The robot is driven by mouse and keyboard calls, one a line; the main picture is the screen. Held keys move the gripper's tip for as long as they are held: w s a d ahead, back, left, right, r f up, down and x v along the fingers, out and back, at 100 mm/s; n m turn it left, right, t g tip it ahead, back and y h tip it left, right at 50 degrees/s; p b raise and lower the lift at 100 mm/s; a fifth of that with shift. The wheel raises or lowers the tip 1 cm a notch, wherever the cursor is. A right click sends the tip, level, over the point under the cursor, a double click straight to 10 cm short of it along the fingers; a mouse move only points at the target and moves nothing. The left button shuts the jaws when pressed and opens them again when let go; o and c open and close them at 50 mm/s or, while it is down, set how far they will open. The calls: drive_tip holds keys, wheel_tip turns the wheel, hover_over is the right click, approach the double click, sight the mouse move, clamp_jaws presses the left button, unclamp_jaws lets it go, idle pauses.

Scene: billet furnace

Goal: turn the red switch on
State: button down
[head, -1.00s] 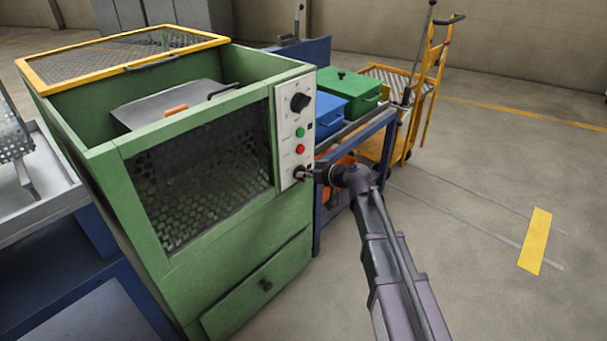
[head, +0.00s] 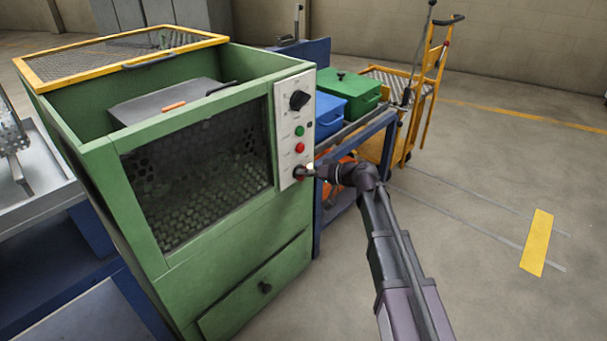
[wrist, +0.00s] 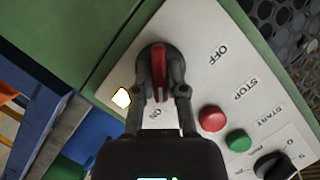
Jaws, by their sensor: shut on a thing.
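The red switch (wrist: 159,62) is a red bar handle on a round dark base, low on the white control panel (wrist: 196,50). My gripper (wrist: 160,88) is shut on it, one finger along each side. In the wrist view the bar runs up and down the picture. The ON label lies by its lower end, partly between the fingers, and the OFF label is off to the right. A small square lamp (wrist: 121,98) beside it glows pale yellow. In the head view my gripper (head: 307,172) meets the panel's bottom end and mostly hides the switch.
A red button (wrist: 212,118), a green button (wrist: 238,141) and a black knob (wrist: 277,166) share the panel. The panel is on the green furnace (head: 240,240). A blue bench with a blue box (head: 329,113) and green box (head: 348,90) stands behind. Floor at right is open.

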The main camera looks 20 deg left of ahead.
drive_tip(key=shift+w, duration=0.15)
drive_tip(key=c, duration=0.7)
unclamp_jaws()
drive_tip(key=s+d+f+m+g+h+p, duration=0.1)
drive_tip(key=s+d+f+m+h+p, duration=0.3)
drive_tip(key=d, duration=1)
drive_tip(key=s+d+m+h+p, duration=0.1)
drive_tip(key=s+d+h, duration=0.6)
drive_tip(key=d, duration=0.8)
drive_tip(key=s+d+f+m+g+h+p, duration=0.1)
drive_tip(key=s+d+f+m+h+p, duration=0.2)
drive_tip(key=s+d, duration=0.75)
drive_tip(key=shift+n+h, duration=0.4)
drive_tip(key=w+d+r+p, duration=0.1)
drive_tip(key=r+p, duration=1.1)
drive_tip(key=w+d+r+p, duration=0.1)
drive_tip(key=r+p, duration=1.1)
drive_tip(key=r, duration=0.1)
drive_tip(key=w+d+r+p, duration=0.1)
drive_tip(key=r+p, duration=1.1)
drive_tip(key=r, duration=0.1)
drive_tip(key=shift+w+d+p, duration=0.2)
drive_tip(key=shift+w+p, duration=0.1)
drive_tip(key=shift+p, duration=0.05)
